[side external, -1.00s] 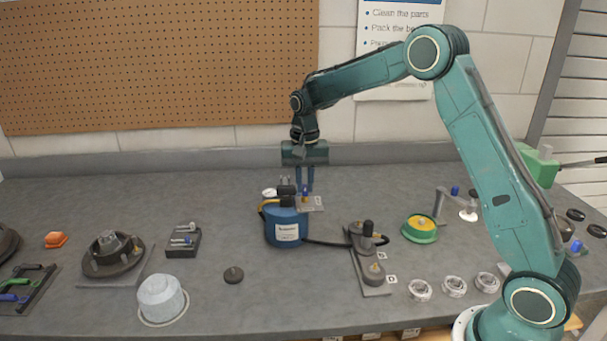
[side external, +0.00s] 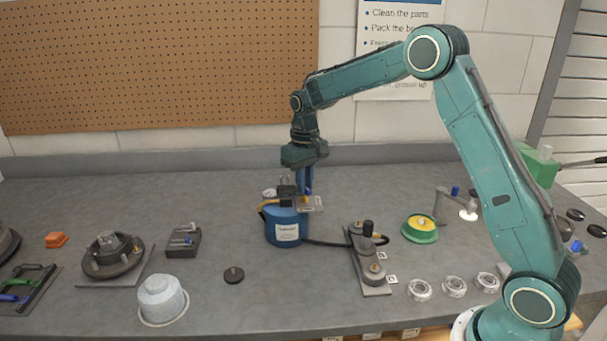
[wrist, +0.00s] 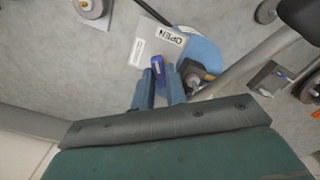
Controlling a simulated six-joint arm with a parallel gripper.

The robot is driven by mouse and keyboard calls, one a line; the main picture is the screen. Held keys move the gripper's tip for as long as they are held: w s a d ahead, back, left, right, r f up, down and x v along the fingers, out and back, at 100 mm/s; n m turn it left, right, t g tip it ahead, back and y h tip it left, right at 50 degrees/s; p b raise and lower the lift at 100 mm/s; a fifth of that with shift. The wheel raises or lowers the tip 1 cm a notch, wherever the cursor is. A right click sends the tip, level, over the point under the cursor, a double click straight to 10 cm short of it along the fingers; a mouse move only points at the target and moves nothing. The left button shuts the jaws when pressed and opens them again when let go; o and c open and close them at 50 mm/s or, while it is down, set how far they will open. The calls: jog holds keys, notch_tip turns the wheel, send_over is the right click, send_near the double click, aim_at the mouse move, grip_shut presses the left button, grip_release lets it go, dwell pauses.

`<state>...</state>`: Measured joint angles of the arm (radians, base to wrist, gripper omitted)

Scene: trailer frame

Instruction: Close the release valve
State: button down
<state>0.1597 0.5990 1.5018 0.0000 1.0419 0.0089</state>
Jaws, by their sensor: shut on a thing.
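A blue cylindrical unit (side external: 286,232) with a white label stands mid-bench, with dark fittings on top. A light plate (side external: 313,206) sticks out from its upper right; the wrist view shows the plate (wrist: 143,50) marked "OPEN". My gripper (side external: 306,188) points straight down over the valve, fingers close together and shut on the handle. In the wrist view, my gripper's fingertips (wrist: 163,72) are at the handle; the exact contact is partly hidden.
A black hose runs right from the blue unit to a fixture (side external: 369,262) with dark knobs. A green and yellow round part (side external: 420,228) lies farther right. The bench behind is clear.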

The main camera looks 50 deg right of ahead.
jog(key=n, duration=0.5)
jog(key=shift+n, duration=0.3)
jog(key=n, duration=0.5)
jog(key=shift+r, duration=0.1)
jog(key=shift+w, duration=0.1)
jog(key=c, duration=1.4)
grip_release()
jog(key=shift+c, duration=0.2)
notch_tip(320, 180, up, 14)
